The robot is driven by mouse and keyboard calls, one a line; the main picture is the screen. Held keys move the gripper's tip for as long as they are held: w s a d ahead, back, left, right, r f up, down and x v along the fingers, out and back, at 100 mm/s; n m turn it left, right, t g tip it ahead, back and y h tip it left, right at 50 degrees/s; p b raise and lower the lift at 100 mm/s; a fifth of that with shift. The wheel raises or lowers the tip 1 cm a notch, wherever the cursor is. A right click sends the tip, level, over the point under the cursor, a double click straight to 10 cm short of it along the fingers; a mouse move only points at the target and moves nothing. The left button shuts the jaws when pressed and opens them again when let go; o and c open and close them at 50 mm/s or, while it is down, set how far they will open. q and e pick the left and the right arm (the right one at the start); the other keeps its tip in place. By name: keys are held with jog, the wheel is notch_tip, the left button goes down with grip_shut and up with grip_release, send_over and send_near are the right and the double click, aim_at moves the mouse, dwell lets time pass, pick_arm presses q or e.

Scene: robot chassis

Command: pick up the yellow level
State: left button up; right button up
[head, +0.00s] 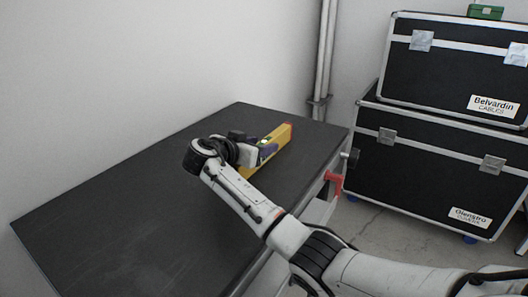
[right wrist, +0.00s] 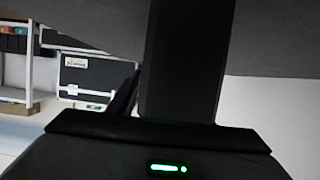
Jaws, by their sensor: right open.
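The yellow level (head: 281,134) lies on the dark tabletop in the head view, towards the far right end of the table. Its far end and part of its near end (head: 246,171) show; its middle is partly hidden by my right gripper. My right gripper (head: 262,151) is at the level, its fingers overlapping the level's middle in the picture. It is open. Whether the fingers touch the level or stand around it cannot be told. In the right wrist view a dark finger shows, but the level does not. My left gripper is not in view.
The dark table (head: 120,220) is otherwise mostly clear, with a wall behind it. A red-handled clamp or vise (head: 335,184) is at its right edge. Two stacked black cases (head: 440,150) stand on the floor at the right, with a green box (head: 485,12) on top.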

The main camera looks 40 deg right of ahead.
jog(key=shift+c, duration=0.2)
jog(key=shift+r, duration=0.1)
grip_shut()
